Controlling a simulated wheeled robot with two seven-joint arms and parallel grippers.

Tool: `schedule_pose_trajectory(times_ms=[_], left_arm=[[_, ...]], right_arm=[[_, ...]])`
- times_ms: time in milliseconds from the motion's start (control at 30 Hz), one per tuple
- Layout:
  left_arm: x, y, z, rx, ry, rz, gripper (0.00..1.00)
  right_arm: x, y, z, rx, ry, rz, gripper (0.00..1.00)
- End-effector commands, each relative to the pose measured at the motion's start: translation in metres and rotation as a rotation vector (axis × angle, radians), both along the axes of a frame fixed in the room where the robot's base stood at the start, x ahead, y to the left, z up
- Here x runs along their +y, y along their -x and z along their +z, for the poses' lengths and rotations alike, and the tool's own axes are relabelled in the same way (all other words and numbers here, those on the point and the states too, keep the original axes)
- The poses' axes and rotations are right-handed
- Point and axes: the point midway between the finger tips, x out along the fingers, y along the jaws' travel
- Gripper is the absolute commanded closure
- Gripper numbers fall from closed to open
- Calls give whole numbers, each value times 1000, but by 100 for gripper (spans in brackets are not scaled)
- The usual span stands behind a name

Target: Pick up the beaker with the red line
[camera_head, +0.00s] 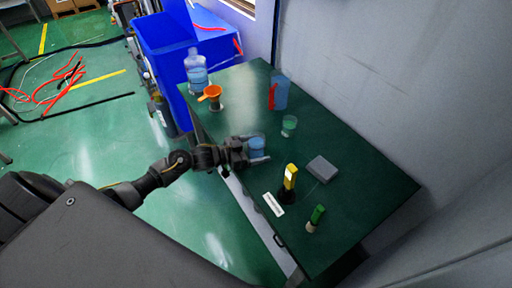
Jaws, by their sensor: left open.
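My left gripper (255,151) reaches in over the table's near left edge. It is open, with its fingers at a clear beaker of blue liquid (257,146); I cannot tell whether they touch it. No red line can be made out on this beaker. A smaller beaker with green liquid (289,125) stands a little behind and to the right. A tall light-blue container with a red mark (280,92) stands farther back by the wall. My right gripper is not in view.
The dark green table (350,220) also holds a large clear bottle (196,72), an orange funnel (210,92), a yellow-topped item (290,177), a grey box (322,168), a green-capped vial (316,217) and a white label (273,204). A blue bin (165,70) stands behind; a wall bounds the right.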

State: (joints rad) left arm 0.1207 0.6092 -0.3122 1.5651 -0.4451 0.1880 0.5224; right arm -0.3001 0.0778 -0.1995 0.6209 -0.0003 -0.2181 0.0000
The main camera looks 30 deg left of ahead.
Motion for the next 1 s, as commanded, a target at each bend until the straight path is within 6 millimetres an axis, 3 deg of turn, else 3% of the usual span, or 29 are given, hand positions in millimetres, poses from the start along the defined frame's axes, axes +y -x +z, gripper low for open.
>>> schedule_pose_trajectory(times_ms=[133,567,1000], left_arm=[[0,0,0,0,0,0,14],[0,0,1,-1,0,0,69],[0,0,3,-2,1,0,69]], right_arm=[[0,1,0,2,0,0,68],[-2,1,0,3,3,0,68],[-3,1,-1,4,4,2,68]])
